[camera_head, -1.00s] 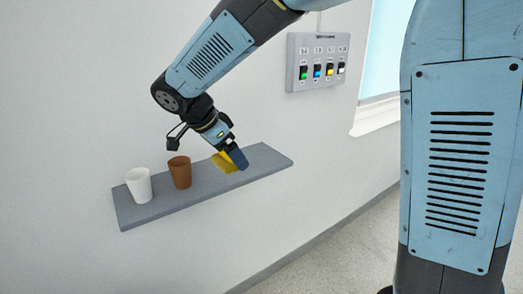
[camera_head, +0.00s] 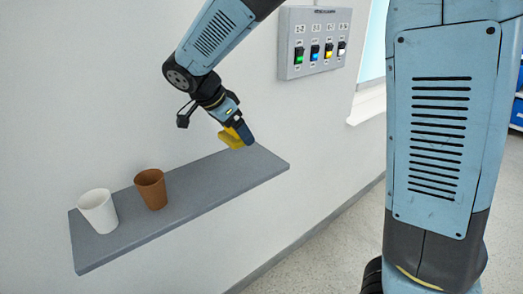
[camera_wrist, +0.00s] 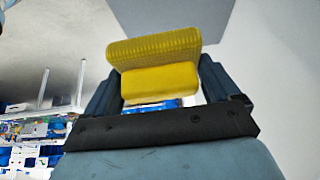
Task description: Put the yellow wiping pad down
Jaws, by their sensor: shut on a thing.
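The yellow wiping pad (camera_head: 231,139) is held in my gripper (camera_head: 245,135). In the head view they are over the back edge of the grey shelf, toward its right end. I cannot tell whether the pad touches the shelf. In the wrist view the pad (camera_wrist: 155,65) sits between the two dark fingers of my gripper (camera_wrist: 158,88), its ribbed upper part standing above a smooth lower block. The grey shelf (camera_head: 205,212) is fixed along the wall, and a grey surface shows beyond the pad in the wrist view.
A white cup (camera_head: 98,212) and a brown cup (camera_head: 151,189) stand upright on the shelf's left half. The shelf's right half is clear. A grey switch panel (camera_head: 312,42) with several coloured switches hangs on the wall above and to the right.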

